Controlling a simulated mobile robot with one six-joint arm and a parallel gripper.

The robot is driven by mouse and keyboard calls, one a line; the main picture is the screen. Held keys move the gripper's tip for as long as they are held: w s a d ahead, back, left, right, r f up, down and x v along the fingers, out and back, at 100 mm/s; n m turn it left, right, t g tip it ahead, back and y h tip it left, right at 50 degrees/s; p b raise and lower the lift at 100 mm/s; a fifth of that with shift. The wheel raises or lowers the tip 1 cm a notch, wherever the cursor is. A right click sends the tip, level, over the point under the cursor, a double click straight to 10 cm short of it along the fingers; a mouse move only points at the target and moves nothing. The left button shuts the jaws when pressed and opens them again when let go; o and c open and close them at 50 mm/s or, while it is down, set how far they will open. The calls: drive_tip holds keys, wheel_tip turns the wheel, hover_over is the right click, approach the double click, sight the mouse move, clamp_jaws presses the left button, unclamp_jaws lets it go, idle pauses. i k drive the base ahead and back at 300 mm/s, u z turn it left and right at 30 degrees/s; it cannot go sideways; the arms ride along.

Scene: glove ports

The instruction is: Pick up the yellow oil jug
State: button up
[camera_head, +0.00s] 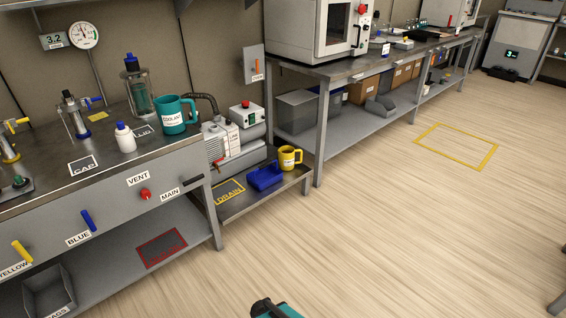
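The yellow oil jug (289,157) stands upright on the low shelf beside the pump, near the shelf's right end. It has a handle on its right side and a pale label on its front. A blue tray (265,176) is just to its left. No gripper fingers show in this view. Only a small teal and black part shows at the bottom edge, far below the jug, and I cannot tell which part it is.
A pump (220,142) stands left of the jug. A teal coolant jug (175,115) and white bottle (125,137) stand on the left bench. A bench leg (321,135) rises just right of the jug. The wooden floor (400,220) in front is clear.

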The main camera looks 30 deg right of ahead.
sight(291, 158)
drive_tip(key=z, duration=0.05)
drive_tip(key=i, duration=1)
drive_tip(key=u, duration=0.05)
